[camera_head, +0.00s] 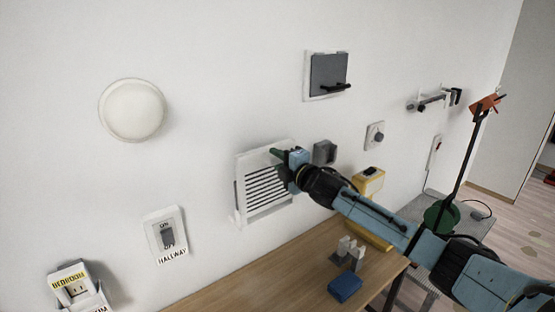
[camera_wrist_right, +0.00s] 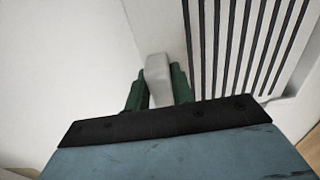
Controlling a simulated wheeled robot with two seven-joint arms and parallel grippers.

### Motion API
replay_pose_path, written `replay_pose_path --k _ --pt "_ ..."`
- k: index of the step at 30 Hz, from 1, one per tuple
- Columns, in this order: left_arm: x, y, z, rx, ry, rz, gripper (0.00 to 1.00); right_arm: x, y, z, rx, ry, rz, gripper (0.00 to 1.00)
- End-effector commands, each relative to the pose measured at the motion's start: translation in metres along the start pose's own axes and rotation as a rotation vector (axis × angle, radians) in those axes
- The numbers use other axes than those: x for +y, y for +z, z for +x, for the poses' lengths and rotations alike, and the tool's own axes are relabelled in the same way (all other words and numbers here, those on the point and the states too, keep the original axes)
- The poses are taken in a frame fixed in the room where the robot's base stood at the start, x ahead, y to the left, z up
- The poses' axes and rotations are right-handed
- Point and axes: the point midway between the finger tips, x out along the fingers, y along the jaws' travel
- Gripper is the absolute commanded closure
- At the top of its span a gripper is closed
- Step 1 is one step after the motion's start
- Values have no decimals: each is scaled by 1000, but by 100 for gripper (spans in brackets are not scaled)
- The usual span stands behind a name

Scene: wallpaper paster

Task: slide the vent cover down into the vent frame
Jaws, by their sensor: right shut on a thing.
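The vent cover (camera_head: 243,170) is a white panel with dark horizontal slats, upright against the wall in the head view. Its slats (camera_wrist_right: 245,40) fill the upper right of the right wrist view. My right gripper (camera_head: 281,155) is at the cover's upper part. In the wrist view its green fingers (camera_wrist_right: 158,92) are shut on a pale tab (camera_wrist_right: 157,68) of the cover. The vent frame (camera_head: 237,218) shows only as a thin white edge at the cover's lower left; the cover hides the rest, so I cannot tell how far they overlap. My left gripper is out of view.
A wooden table (camera_head: 240,278) stands below, with a blue block (camera_head: 345,288) on it. A small grey box (camera_head: 325,152) is on the wall just right of my gripper. A hallway switch (camera_head: 166,236) is lower left.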

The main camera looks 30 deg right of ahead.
Motion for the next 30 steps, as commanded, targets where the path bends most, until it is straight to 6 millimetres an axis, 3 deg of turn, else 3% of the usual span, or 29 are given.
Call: replay_pose_path --k 19,20,21,25,30 --pt "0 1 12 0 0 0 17 -16 0 0 0 1 1 100" --pt "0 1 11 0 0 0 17 -16 0 0 0 0 1 74" --pt "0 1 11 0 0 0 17 -16 0 0 0 0 1 69" --pt "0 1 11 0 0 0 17 -16 0 0 0 0 1 52" --pt "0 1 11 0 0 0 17 -16 0 0 0 0 0 51"
